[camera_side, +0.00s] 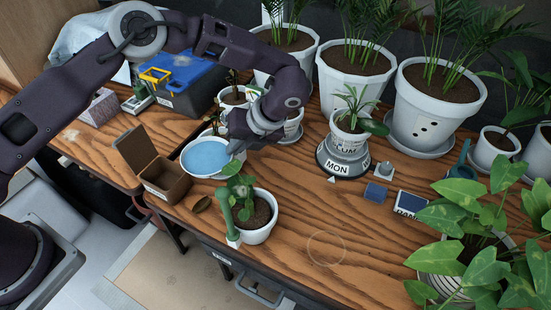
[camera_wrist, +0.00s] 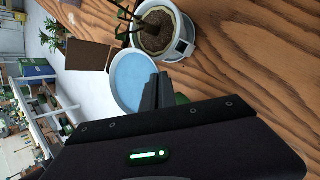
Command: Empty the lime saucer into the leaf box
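A round dish (camera_side: 206,157) with a pale rim and a flat light-blue inside stands at the left part of the table; no lime colour shows on it. It also shows in the wrist view (camera_wrist: 131,77). My gripper (camera_wrist: 157,92) is at its right rim, the two dark fingers close together, seemingly shut on the rim. In the side view my gripper (camera_side: 237,147) covers that edge. Whether the dish touches the table is unclear. An open brown box (camera_side: 166,186) with a raised lid stands just left of the dish. It shows partly in the wrist view (camera_wrist: 90,56).
Small pots crowd behind my gripper. A round MON stand (camera_side: 341,165) holds a potted palm to the right. The front middle tabletop is clear.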

